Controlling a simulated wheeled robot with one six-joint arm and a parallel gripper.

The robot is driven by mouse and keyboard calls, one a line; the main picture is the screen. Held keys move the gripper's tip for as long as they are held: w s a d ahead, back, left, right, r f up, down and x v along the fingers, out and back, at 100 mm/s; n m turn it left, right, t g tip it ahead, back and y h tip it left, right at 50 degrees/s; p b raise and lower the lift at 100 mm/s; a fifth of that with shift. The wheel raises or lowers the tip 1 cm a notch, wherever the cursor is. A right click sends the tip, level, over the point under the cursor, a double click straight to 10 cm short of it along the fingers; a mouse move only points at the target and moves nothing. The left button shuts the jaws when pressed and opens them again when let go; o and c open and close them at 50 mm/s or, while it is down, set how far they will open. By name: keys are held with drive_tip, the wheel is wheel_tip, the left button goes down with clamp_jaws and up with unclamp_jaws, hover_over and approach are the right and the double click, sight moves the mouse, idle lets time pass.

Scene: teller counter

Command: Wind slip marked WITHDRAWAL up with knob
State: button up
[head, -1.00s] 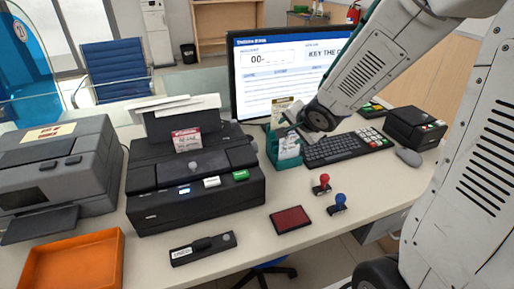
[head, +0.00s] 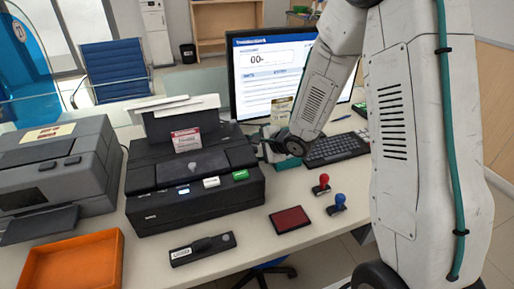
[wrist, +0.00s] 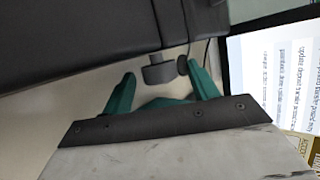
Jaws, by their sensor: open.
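A slip with a red header (head: 186,140) stands upright in the slot of the black slip printer (head: 195,205); its lettering is too small to read. The knob (wrist: 160,74) is a grey cylinder on the printer's side, with a smaller dark disc beside it in the wrist view. My gripper (wrist: 162,69) has its two teal fingers apart, one on each side of the knob, with visible gaps. In the head view my gripper (head: 268,150) is at the printer's right side, partly hidden by my wrist.
A monitor (head: 262,85) stands behind. A tan slip (head: 281,109) shows behind my wrist. A keyboard (head: 337,149) lies to the right. Red (head: 322,184) and blue (head: 337,203) stamps and a red ink pad (head: 290,219) sit in front. An orange tray (head: 75,262) is at front left.

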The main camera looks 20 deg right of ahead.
drive_tip(key=shift+w+f, duration=0.1)
drive_tip(key=c, duration=1)
drive_tip(key=shift+f+n+t, duration=0.3)
drive_tip(key=shift+t, duration=0.8)
drive_tip(key=shift+s+n+t+y, duration=0.2)
drive_tip(key=shift+n+t+y, duration=0.15)
drive_tip(key=shift+t, duration=0.75)
drive_tip(key=o, duration=1)
